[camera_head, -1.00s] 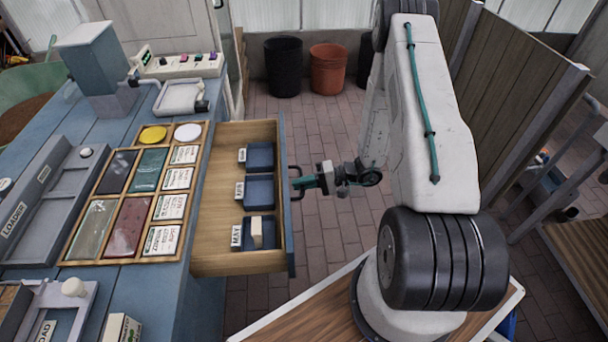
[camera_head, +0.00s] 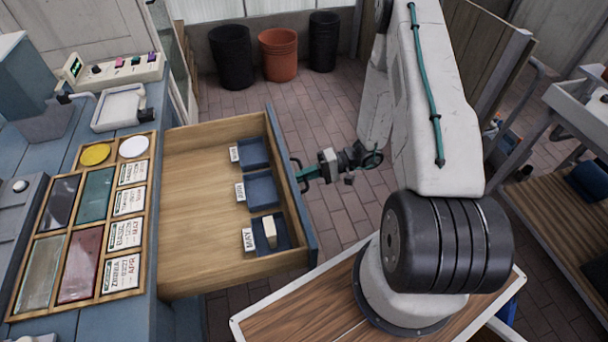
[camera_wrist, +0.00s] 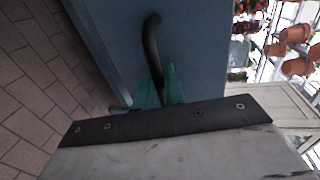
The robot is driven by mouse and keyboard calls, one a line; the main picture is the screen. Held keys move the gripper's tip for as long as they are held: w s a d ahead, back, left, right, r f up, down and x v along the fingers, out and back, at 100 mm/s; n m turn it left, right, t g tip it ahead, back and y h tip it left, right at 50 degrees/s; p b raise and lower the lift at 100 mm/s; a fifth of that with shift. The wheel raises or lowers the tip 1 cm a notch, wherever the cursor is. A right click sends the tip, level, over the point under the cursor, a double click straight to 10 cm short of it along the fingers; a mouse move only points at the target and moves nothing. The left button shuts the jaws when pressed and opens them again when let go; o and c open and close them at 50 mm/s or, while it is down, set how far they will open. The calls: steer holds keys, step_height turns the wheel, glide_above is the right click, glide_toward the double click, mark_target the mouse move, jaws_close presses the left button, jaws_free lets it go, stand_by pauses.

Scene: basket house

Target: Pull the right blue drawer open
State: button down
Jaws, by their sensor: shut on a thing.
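The blue drawer (camera_head: 200,282) stands well out from the blue workbench (camera_head: 170,325) in the head view, its wooden inside showing. Inside it, near the front, are blue trays (camera_head: 262,194) with small white labels; the nearest holds a pale block (camera_head: 270,231). My gripper (camera_head: 303,176) is at the drawer's outer front, shut on the dark handle. In the wrist view the curved dark handle (camera_wrist: 151,42) runs down between my teal fingertips (camera_wrist: 161,86), against the blue drawer front (camera_wrist: 205,45). The fingers' lower part is hidden by my wrist plate.
On the bench are a wooden frame of coloured panels and labels (camera_head: 150,205) and a button box (camera_head: 115,68). Black and orange bins (camera_head: 279,55) stand at the back. A slatted bench (camera_head: 545,200) is at the right. Brick floor (camera_head: 330,215) lies clear beyond the drawer.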

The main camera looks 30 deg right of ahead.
steer(key=shift+w+d, duration=0.1)
steer(key=shift+w, duration=0.05)
steer(key=c, duration=1.6)
jaws_free()
steer(key=shift+c, duration=0.2)
steer(key=v, duration=0.8)
